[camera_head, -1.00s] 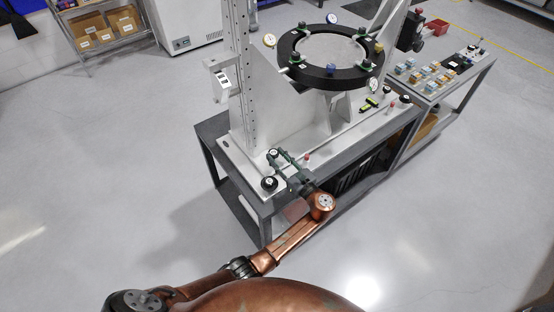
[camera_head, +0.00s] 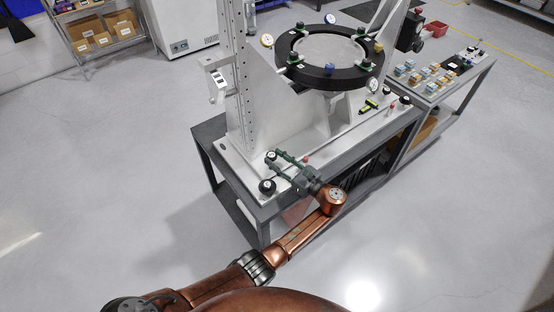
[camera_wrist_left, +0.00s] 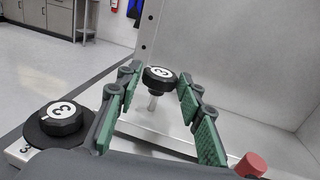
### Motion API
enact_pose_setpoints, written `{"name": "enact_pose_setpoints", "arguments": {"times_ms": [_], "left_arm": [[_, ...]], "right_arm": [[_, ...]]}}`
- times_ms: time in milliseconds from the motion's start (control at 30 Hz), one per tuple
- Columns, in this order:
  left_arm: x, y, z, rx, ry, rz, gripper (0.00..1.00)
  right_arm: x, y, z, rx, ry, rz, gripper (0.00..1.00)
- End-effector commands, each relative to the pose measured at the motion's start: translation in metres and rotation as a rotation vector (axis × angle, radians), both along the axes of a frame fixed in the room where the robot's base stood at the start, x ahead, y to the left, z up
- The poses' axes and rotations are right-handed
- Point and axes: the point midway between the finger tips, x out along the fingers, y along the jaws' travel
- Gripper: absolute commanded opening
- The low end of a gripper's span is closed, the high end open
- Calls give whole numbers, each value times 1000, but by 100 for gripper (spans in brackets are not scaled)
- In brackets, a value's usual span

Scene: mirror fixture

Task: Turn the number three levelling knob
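A black knob with a white numbered cap (camera_wrist_left: 160,74) stands on a threaded stem at the corner of the light metal base plate. Its digit looks like a 2 or 3; I cannot tell for sure. My left gripper (camera_wrist_left: 160,88) is open, with a green-padded finger on either side of this knob. Small gaps seem to show beside it. In the head view the left gripper (camera_head: 275,160) is over the plate's near left corner. A second black knob (camera_wrist_left: 62,116), marked with what looks like a sideways 3, sits lower left, outside the fingers. It also shows in the head view (camera_head: 267,186).
A red-capped post (camera_wrist_left: 252,164) stands right of the fingers. The tall upright and black ring (camera_head: 330,74) of the fixture rise behind. More black knobs (camera_head: 404,101) are at the plate's right end. A side table (camera_head: 470,78) with small blocks adjoins. The floor left is clear.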

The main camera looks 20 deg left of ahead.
Motion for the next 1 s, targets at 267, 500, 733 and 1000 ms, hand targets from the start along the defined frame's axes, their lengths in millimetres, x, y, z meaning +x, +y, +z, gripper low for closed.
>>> {"name": "enact_pose_setpoints", "arguments": {"times_ms": [267,500,733,1000], "left_arm": [[0,0,0,1,0,-1,49],[-2,-5,0,1,0,-2,49],[-18,-36,0,1,2,-3,49],[-33,-64,0,2,1,-1,49]], "right_arm": [[0,0,0,0,0,0,40],[-1,4,0,4,1,-1,40],[0,3,0,3,-1,-1,40],[0,3,0,3,-1,-1,40]]}}
